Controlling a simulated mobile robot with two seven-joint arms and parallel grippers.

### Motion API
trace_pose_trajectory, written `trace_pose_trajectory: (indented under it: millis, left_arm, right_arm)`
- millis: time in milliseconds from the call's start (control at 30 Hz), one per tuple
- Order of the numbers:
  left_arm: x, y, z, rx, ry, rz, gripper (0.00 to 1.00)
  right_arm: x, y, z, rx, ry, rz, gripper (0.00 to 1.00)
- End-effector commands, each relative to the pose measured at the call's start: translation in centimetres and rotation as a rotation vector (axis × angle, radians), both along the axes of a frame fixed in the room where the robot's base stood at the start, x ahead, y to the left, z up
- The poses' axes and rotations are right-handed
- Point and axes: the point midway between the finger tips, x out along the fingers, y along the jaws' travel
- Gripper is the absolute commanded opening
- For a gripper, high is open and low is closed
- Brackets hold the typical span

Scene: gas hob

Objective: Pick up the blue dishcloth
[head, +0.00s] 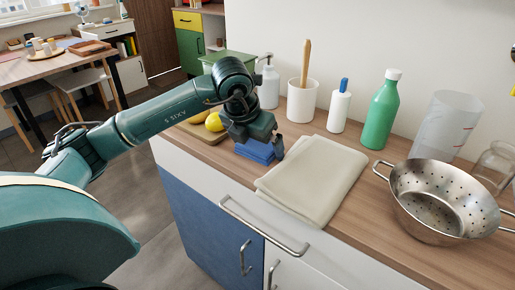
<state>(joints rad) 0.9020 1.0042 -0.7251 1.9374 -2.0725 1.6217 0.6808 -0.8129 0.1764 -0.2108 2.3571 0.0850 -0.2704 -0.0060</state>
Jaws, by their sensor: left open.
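The blue dishcloth (256,152) lies folded on the wooden counter, left of a larger folded cream cloth. My left gripper (260,147) is open and right at the blue dishcloth, reaching down from above. One finger shows at the cloth's right side, close to the cream cloth. The other finger is hidden, and I cannot tell whether the gripper touches the cloth. My right gripper is not in view.
The cream cloth (314,178) covers the counter beside the blue one. A board with yellow fruit (214,121) is just left. A white crock (302,100), bottles, a green bottle (381,112) and a metal colander (441,198) stand to the right.

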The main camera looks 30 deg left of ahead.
Motion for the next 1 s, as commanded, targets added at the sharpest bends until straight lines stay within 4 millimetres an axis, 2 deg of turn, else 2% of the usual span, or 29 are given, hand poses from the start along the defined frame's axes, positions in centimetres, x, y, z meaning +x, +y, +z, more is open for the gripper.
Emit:
trace_pose_trajectory:
  millis: [133,567,833,1000]
  left_arm:
    - [0.0,0.0,0.0,0.000,0.000,0.000,0.99]
    - [0.0,0.0,0.1,-0.001,0.000,0.000,0.64]
    - [0.0,0.0,0.4,-0.001,-0.002,0.000,0.64]
    - [0.1,-0.1,2.9,-0.002,-0.006,-0.001,0.64]
  right_arm:
    - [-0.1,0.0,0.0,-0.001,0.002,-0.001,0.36]
    - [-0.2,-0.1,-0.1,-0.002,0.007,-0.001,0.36]
    - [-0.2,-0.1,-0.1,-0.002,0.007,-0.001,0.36]
    - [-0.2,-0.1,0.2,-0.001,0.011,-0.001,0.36]
